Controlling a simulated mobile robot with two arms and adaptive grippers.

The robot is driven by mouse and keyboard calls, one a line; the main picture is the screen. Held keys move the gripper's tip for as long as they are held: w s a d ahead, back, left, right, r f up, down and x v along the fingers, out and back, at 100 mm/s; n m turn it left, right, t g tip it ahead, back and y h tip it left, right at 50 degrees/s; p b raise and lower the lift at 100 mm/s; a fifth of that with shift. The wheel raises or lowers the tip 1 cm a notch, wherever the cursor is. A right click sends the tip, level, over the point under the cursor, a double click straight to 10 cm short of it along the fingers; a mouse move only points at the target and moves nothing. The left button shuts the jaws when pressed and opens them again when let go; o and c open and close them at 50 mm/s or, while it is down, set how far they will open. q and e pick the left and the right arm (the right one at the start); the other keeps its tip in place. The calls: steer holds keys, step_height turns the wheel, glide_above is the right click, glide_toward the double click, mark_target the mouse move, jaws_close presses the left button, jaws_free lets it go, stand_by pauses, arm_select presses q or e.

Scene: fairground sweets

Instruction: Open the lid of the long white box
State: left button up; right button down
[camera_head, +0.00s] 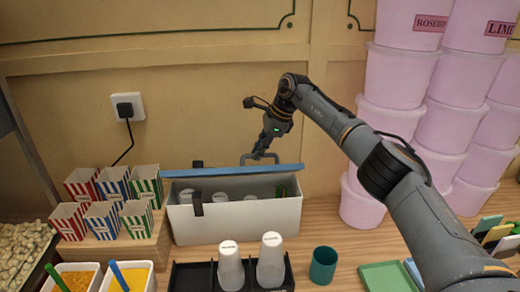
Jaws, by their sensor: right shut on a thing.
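The long white box (245,222) stands on the wooden counter against the wall. Its blue lid (225,171) is raised, seen almost edge-on above the back of the box. The box's inside shows below it, with several white-capped items and something green at the right end. A grey handle (273,158) stands up from the lid. My right gripper (259,153) is at the left part of this handle and shut on it; the fingertips are small and partly hidden. My left gripper is not in view.
Striped cartons (103,216) stand on a wooden block at left. In front of the box are a black holder (192,277) with white cups (271,262) and a teal cup (323,265). Stacked pink tubs (398,75) stand at right, behind my right arm.

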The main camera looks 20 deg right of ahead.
steer(key=shift+w+d+f, duration=0.15)
steer(key=shift+f, duration=0.1)
steer(key=c, duration=1.5)
jaws_free()
steer(key=shift+w, duration=0.1)
steer(key=shift+o, duration=0.7)
steer(key=shift+w+f, duration=0.2)
steer(key=shift+w, duration=0.15)
steer(key=shift+s+d+r, duration=0.1)
steer(key=shift+s+r, duration=0.15)
steer(key=shift+r, duration=0.3)
steer(key=v, duration=1)
steer(key=shift+d+r, duration=0.25)
steer(key=shift+r, duration=0.15)
